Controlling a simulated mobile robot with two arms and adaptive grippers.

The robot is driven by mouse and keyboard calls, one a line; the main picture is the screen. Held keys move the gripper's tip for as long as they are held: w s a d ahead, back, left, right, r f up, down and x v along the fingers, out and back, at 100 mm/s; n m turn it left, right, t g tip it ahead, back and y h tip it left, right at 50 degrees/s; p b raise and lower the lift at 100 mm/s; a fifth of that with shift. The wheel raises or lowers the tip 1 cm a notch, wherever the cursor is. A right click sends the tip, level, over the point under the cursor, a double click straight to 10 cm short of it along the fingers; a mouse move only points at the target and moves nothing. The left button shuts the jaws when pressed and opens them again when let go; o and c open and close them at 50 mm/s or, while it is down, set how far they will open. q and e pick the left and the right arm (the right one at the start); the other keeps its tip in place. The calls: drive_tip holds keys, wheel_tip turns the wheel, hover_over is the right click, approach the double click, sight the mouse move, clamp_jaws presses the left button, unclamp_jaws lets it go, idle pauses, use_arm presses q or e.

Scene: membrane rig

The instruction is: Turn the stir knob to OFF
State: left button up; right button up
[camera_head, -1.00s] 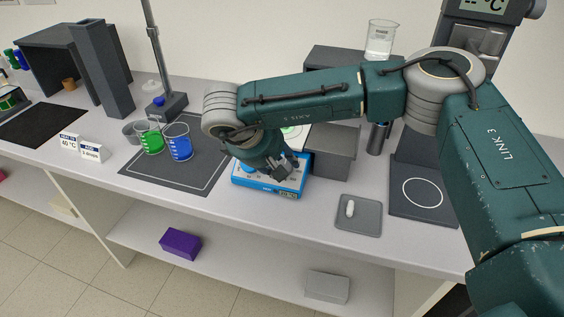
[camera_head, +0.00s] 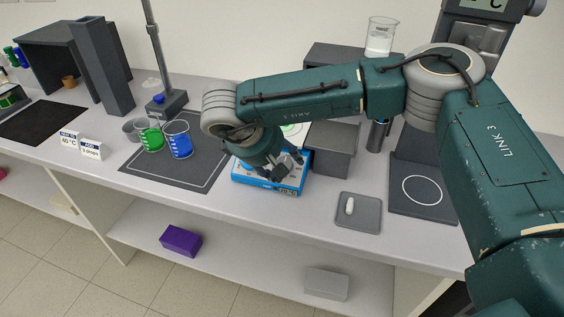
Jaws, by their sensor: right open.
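A blue stirrer hotplate (camera_head: 243,179) with a small display (camera_head: 286,192) stands near the front edge of the bench. My right arm comes in from the right, and my right gripper (camera_head: 285,170) points down over the hotplate's front panel. The right gripper is open. The gripper and wrist cover most of the panel, so the stir knob is hidden and I cannot tell its setting or whether the fingers touch it. My left gripper is not in view.
Beakers with green (camera_head: 151,139) and blue liquid (camera_head: 180,146) stand on a dark mat left of the hotplate. A grey bin (camera_head: 334,150) stands close on its right. A tray (camera_head: 359,222) with a small white object lies farther right. Free bench lies before the mat.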

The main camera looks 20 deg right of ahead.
drive_tip(key=v, duration=1.2)
